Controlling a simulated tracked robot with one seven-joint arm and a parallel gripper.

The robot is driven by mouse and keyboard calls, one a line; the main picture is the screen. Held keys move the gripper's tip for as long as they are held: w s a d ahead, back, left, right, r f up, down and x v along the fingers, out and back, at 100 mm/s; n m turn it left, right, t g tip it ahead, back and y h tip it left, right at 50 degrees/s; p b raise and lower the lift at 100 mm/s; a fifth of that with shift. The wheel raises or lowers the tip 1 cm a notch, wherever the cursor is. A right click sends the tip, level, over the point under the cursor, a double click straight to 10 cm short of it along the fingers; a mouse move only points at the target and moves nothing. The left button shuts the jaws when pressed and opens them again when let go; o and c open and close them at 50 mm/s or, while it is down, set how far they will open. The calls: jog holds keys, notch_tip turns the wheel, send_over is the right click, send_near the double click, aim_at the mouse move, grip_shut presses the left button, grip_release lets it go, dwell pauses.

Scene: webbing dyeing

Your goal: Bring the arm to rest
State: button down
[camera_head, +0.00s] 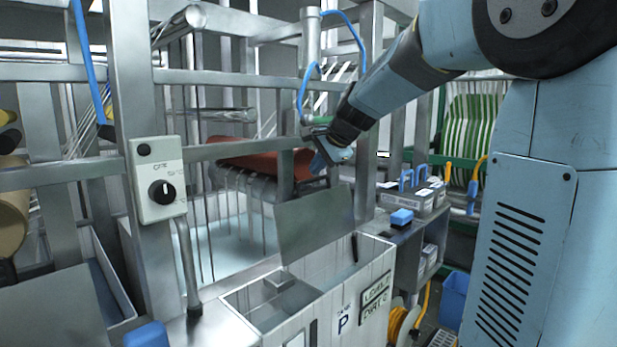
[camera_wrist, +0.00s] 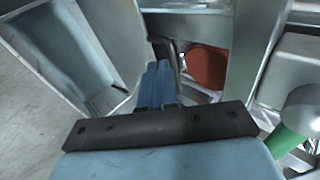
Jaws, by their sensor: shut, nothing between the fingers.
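My blue arm reaches in from the upper right in the head view. My gripper (camera_head: 322,163) is at its end, in front of the metal frame and above the tank with the raised lid. In the wrist view my gripper (camera_wrist: 158,72) has its blue fingers together, with nothing seen between them. A red roller (camera_head: 262,172) lies behind the gripper in the head view; it also shows in the wrist view (camera_wrist: 207,66).
A grey control box (camera_head: 158,180) with a black knob stands at the left. The open lid (camera_head: 314,222) stands up from a metal tank (camera_head: 330,290). Steel bars (camera_head: 220,149) run close around the gripper. A shelf with grey bins (camera_head: 412,200) is at the right.

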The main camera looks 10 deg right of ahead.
jog(key=v, duration=0.6)
jog(key=s+f+n+h, duration=0.1)
jog(key=s+f+n, duration=0.3)
jog(key=s, duration=0.5)
jog(key=s+f+n+g+h, duration=0.1)
jog(key=s+f+n, duration=0.3)
jog(key=s, duration=0.6)
jog(key=s+f+n+g+h, duration=0.1)
jog(key=s+f+n, duration=0.3)
jog(key=s, duration=0.6)
notch_tip(320, 180, down, 2)
jog(key=shift+f+n, duration=0.15)
jog(key=shift+n, duration=0.25)
jog(key=shift+d, duration=0.1)
